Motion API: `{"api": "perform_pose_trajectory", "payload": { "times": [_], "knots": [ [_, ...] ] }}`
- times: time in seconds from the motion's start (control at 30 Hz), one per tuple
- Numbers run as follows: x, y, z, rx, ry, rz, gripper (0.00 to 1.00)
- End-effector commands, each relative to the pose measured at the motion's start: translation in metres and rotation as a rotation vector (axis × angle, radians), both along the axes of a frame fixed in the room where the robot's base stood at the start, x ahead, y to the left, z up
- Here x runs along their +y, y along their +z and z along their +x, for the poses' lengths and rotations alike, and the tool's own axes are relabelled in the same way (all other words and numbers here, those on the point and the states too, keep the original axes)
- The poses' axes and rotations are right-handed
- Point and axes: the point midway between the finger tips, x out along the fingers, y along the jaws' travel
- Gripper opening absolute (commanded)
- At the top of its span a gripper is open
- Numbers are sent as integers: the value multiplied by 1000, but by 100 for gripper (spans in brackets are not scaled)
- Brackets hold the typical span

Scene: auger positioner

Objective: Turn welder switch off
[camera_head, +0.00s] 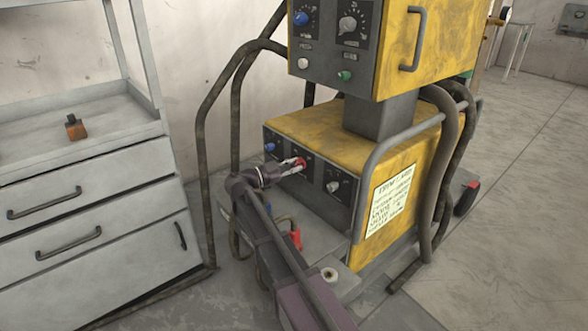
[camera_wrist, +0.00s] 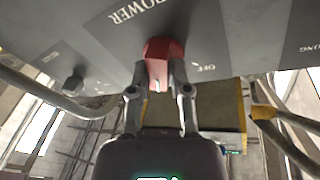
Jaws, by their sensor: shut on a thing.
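The yellow welder (camera_head: 330,135) stands on a cart, with a grey front panel on its lower unit. On that panel is a red switch knob (camera_head: 299,162), seen between my fingertips. In the wrist view the red knob (camera_wrist: 161,62) sits under the word POWER, with OFF printed to its right in the picture. A white mark on the knob points down in the wrist view, not at the OFF label. My gripper (camera_head: 285,169) is shut on the knob, one finger on each side. In the wrist view my gripper (camera_wrist: 160,82) partly covers the knob's sides.
A blue knob (camera_head: 270,147) and a grey knob (camera_head: 333,186) flank the red one on the same panel. Bent cart rails (camera_head: 203,130) stand to the left. A grey drawer cabinet (camera_head: 90,200) is at far left. Hoses (camera_head: 447,130) hang at the welder's right.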

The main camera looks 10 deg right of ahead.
Motion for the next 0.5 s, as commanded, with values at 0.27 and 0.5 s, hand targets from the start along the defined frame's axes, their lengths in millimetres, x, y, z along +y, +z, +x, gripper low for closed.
{"api": "perform_pose_trajectory", "payload": {
  "times": [0.27, 0.5],
  "knots": [
    [0, -3, 0, 223, 0, -129, 0],
    [0, -3, 0, 386, -1, -224, 0]
  ]
}}
